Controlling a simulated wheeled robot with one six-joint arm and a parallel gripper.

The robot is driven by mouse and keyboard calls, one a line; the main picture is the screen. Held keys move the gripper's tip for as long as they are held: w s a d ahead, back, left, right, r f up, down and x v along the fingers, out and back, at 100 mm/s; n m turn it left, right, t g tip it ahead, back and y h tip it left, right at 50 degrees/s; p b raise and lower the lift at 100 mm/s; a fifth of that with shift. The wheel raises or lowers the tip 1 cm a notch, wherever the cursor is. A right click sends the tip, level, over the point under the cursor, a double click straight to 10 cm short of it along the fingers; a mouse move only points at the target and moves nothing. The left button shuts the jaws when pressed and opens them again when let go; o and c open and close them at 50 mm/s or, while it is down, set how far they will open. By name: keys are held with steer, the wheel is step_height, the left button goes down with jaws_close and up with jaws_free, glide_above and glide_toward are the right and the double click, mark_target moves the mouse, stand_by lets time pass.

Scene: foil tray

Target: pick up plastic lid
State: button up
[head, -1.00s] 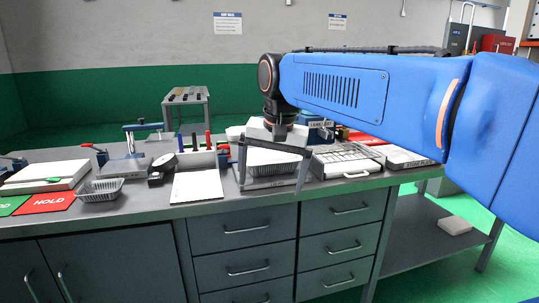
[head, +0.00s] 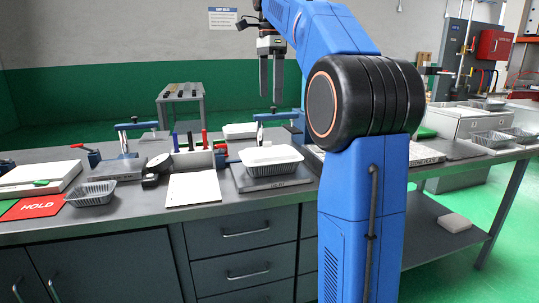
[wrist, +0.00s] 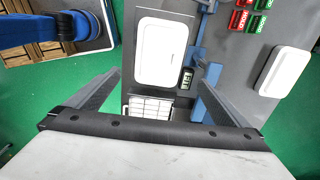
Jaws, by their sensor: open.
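A white, rounded rectangular plastic lid (head: 270,153) sits on top of a foil tray on a dark grey plate (head: 268,184). In the wrist view the lid (wrist: 160,52) shows from above, and its cover hides the tray. A second white, lid-like piece (head: 240,130) lies flat further back on the bench; it also shows at the right of the wrist view (wrist: 283,72). I cannot tell which one the task means. My gripper (head: 271,96) is open and empty, pointing down high above the bench. Its fingers (wrist: 158,78) touch nothing.
A blue clamp (wrist: 208,85) stands beside the plate. A white gridded case (wrist: 150,107) is on the plate's other side. An empty foil tray (head: 92,193), a red HOLD mat (head: 38,207) and a pen holder (head: 195,158) are to the left.

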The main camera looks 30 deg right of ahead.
mark_target(271, 151)
step_height(271, 151, down, 17)
steer(key=shift+f, duration=0.15)
stand_by(0.7)
steer(key=c, duration=1.1)
